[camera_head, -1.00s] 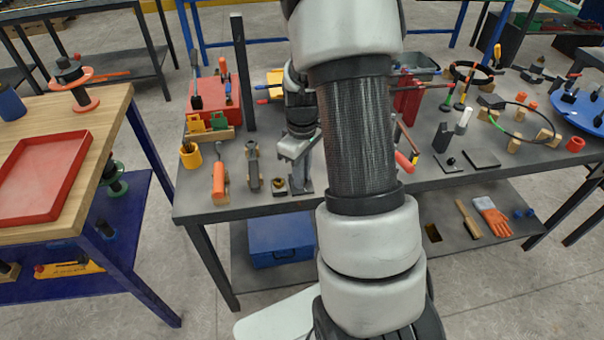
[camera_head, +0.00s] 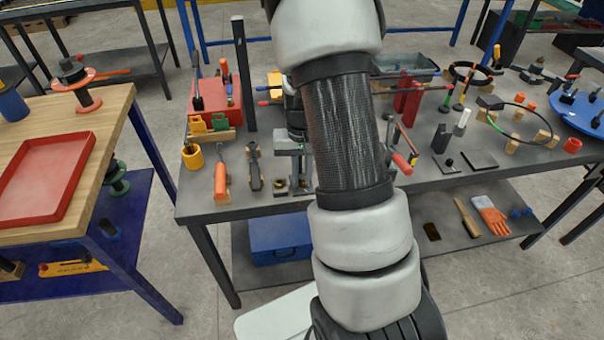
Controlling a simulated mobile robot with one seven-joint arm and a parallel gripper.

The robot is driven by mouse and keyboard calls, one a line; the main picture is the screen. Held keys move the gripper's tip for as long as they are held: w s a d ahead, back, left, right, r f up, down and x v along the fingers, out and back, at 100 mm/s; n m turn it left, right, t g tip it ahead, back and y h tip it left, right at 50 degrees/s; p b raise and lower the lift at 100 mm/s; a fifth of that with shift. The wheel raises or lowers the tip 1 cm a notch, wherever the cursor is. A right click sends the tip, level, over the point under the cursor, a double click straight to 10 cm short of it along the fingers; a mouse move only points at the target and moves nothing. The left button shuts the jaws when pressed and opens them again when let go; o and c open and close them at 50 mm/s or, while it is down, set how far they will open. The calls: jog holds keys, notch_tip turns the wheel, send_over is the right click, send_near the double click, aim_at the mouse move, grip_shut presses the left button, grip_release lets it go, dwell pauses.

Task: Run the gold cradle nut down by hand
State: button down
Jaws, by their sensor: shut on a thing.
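My gripper (camera_head: 292,152) is small in the head view, just left of my forearm and partly behind it. It points down over the front of the grey bench, just above a grey metal stand (camera_head: 303,182). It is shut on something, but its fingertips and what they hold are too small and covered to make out. I cannot pick out the gold cradle nut for certain. A small dark block with a brassy centre (camera_head: 280,186) sits on the bench just left of the stand.
The grey bench (camera_head: 235,207) also holds a clamp (camera_head: 255,167), an orange-handled tool (camera_head: 221,182), a yellow cup (camera_head: 192,157) and a red box (camera_head: 217,97). A dark upright post (camera_head: 244,75) stands behind. A wooden table with a red tray (camera_head: 45,178) is at the left.

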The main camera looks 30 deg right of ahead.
jog(key=m+p, duration=0.2)
jog(key=m, duration=0.4)
jog(key=shift+r, duration=0.1)
jog(key=m+p, duration=0.2)
jog(key=m, duration=0.4)
jog(key=shift+w+m+p, duration=0.1)
jog(key=shift+m+p, duration=0.25)
jog(key=shift+m, duration=0.05)
jog(key=c, duration=1.7)
grip_release()
notch_tip(320, 180, up, 17)
jog(key=p, duration=0.2)
jog(key=shift+r+p, duration=0.15)
jog(key=shift+p, duration=0.2)
